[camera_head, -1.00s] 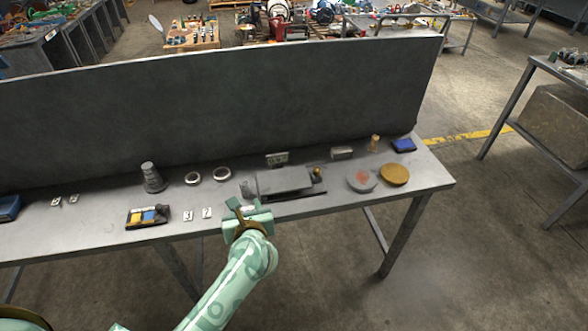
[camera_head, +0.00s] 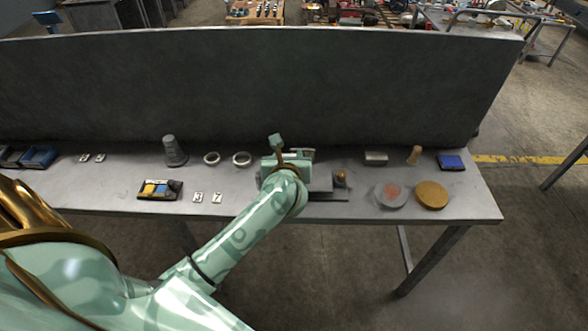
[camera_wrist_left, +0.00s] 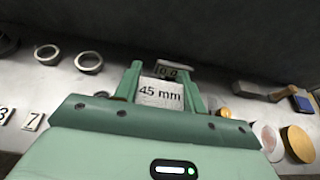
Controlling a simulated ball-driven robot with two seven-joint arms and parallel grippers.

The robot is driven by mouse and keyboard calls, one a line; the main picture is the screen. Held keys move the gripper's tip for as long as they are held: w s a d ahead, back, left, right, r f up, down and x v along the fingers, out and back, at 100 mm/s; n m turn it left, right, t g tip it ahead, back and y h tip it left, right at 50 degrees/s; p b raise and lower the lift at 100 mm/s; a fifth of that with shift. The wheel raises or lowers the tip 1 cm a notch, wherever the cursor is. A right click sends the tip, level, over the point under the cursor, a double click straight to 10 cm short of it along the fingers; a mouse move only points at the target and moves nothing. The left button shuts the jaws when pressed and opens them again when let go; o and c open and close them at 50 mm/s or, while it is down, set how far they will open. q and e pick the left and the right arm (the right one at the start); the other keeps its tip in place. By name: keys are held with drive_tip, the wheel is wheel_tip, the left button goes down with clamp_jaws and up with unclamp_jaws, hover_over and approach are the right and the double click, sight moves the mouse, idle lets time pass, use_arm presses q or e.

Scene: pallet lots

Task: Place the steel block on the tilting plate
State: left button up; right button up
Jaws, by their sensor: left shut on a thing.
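My left gripper (camera_wrist_left: 161,88) is shut on a pale grey block (camera_wrist_left: 160,94) marked "45 mm", seen between its fingers in the wrist view. In the head view the gripper (camera_head: 284,156) is over the left part of the tilting plate (camera_head: 320,181) and hides much of it. I cannot tell whether the held block touches the plate. A small display (camera_wrist_left: 174,71) stands just behind. Another grey block (camera_head: 376,158) lies at the back, right of the plate; it also shows in the wrist view (camera_wrist_left: 250,90). My right gripper is out of view.
Left are two rings (camera_head: 242,159), a stepped cone (camera_head: 174,152), a tray (camera_head: 143,192) and number tiles (camera_head: 217,198). A dark panel (camera_head: 250,85) backs the bench.

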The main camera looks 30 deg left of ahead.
use_arm(q)
drive_tip(key=w+f, duration=0.1)
drive_tip(key=w+f+b, duration=0.1)
drive_tip(key=f, duration=0.1)
drive_tip(key=shift+w+a, duration=0.1)
drive_tip(key=shift+a, duration=0.25)
drive_tip(key=shift+w+a+f, duration=0.15)
drive_tip(key=shift+w+f, duration=0.2)
drive_tip(key=shift+f, duration=0.05)
drive_tip(key=shift+w+f+b, duration=0.1)
drive_tip(key=shift+f+b, duration=0.75)
drive_tip(key=shift+f, duration=0.75)
drive_tip(key=shift+f, duration=0.15)
drive_tip(key=o, duration=1.2)
drive_tip(key=shift+s+r, duration=0.25)
drive_tip(key=shift+r, duration=0.05)
drive_tip(key=shift+p+v, duration=1.5)
drive_tip(key=shift+v, duration=4.3)
